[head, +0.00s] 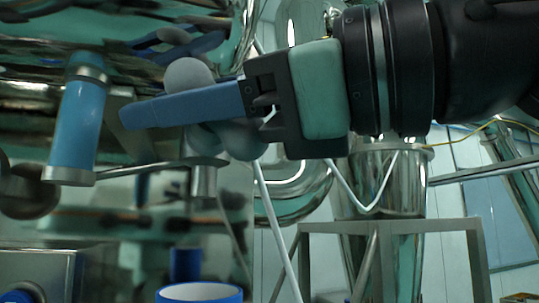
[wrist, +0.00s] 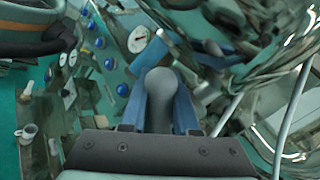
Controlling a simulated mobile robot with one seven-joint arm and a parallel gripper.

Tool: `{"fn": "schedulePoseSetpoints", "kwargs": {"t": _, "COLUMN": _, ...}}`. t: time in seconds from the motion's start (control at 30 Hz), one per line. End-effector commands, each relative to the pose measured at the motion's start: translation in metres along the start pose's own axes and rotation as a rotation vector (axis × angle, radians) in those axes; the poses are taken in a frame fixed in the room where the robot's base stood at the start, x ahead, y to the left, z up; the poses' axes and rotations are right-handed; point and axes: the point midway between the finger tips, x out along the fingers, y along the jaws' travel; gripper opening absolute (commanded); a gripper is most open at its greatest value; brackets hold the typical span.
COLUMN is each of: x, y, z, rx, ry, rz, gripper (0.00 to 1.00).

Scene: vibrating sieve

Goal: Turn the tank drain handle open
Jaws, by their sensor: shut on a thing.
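A smooth grey handle (head: 188,74) with rounded ends, seemingly the tank drain handle, sits below the shiny metal tank (head: 40,45) in the head view. My gripper (head: 135,113) reaches in from the right with its blue fingers across the handle's middle. In the wrist view the grey handle (wrist: 160,92) lies between the two blue fingers of my gripper (wrist: 163,85), which are shut on it. One finger hides part of the handle in the head view. Its joint to the valve is hidden.
A blue cylinder with metal ends (head: 78,125) hangs left of my fingertips. A blue-rimmed round opening (head: 200,292) is below. A grey metal frame (head: 390,228) and shiny pipes stand to the right. Gauges and blue knobs (wrist: 100,42) show in the wrist view.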

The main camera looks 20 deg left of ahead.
Motion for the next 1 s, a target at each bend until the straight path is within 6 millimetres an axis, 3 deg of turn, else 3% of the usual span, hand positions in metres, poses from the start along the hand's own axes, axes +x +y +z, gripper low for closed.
{"fn": "schedulePoseSetpoints", "kwargs": {"t": 0.4, "x": -0.003, "y": -0.005, "z": 0.002, "rx": 0.208, "ry": -0.174, "rz": -0.156, "gripper": 0.00}}
{"fn": "schedulePoseSetpoints", "kwargs": {"t": 0.8, "x": -0.003, "y": -0.008, "z": 0.005, "rx": 0.228, "ry": -0.189, "rz": -0.166, "gripper": 0.00}}
{"fn": "schedulePoseSetpoints", "kwargs": {"t": 0.83, "x": -0.003, "y": -0.008, "z": 0.005, "rx": 0.228, "ry": -0.189, "rz": -0.167, "gripper": 0.34}}
{"fn": "schedulePoseSetpoints", "kwargs": {"t": 0.97, "x": -0.003, "y": -0.008, "z": 0.005, "rx": 0.227, "ry": -0.189, "rz": -0.166, "gripper": 0.57}}
{"fn": "schedulePoseSetpoints", "kwargs": {"t": 1.0, "x": -0.003, "y": -0.008, "z": 0.005, "rx": 0.227, "ry": -0.189, "rz": -0.166, "gripper": 0.58}}
